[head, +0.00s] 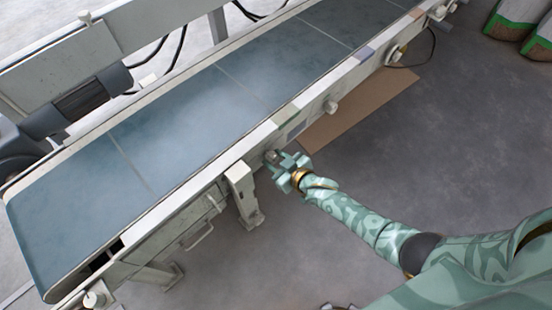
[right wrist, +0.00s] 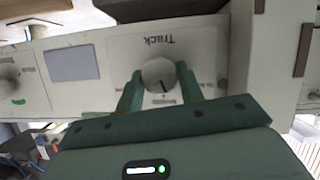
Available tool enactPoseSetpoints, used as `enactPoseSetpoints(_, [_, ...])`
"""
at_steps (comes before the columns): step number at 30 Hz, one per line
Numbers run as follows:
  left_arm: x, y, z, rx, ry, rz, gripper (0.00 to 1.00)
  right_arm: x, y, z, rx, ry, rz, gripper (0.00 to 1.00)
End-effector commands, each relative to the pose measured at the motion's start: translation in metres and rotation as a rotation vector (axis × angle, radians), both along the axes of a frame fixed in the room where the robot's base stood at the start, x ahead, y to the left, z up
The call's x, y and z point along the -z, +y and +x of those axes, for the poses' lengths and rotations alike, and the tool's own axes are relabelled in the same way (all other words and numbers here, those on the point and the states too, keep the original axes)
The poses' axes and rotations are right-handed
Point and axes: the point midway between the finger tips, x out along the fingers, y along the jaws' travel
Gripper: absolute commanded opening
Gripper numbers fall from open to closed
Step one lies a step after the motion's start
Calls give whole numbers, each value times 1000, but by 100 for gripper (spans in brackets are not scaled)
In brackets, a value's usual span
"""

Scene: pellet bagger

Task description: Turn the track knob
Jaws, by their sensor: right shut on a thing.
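The track knob (right wrist: 160,75) is a round pale grey knob with a dark pointer line, on a light panel whose label "Track" reads upside down in the right wrist view. My right gripper (right wrist: 158,88) has one finger on each side of the knob and is shut on it. In the head view my right gripper (head: 276,160) is at the side rail of the conveyor, and the knob (head: 271,155) shows only in small part between the fingers. My left gripper is not in view.
The conveyor's blue-grey belt (head: 190,115) is empty. A second knob (right wrist: 9,77) with a green mark sits beside the track panel. Another knob (head: 330,107) is farther along the rail. A support leg (head: 243,192) stands close to my right gripper. Brown cardboard (head: 350,115) lies on the floor.

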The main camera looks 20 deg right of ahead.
Motion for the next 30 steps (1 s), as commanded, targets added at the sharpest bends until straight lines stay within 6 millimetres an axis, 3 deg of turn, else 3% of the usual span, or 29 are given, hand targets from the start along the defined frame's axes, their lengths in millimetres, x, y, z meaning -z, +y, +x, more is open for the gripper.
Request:
enactPoseSetpoints(12, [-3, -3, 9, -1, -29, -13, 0, 2, 1, -2, -1, -51, -150, 14])
enactPoseSetpoints(25, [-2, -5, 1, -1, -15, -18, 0, 2, 1, -2, 0, -55, -162, 14])
enactPoseSetpoints(26, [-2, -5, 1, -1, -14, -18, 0, 2, 1, -2, 0, -55, -162, 40])
enactPoseSetpoints(27, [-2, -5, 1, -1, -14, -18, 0, 2, 1, -2, -1, -55, -161, 51])
enactPoseSetpoints(28, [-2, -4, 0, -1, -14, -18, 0, 2, 1, -2, -1, -55, -161, 59])
enactPoseSetpoints(30, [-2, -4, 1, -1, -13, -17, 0, 2, 1, -2, 0, -56, -161, 59])
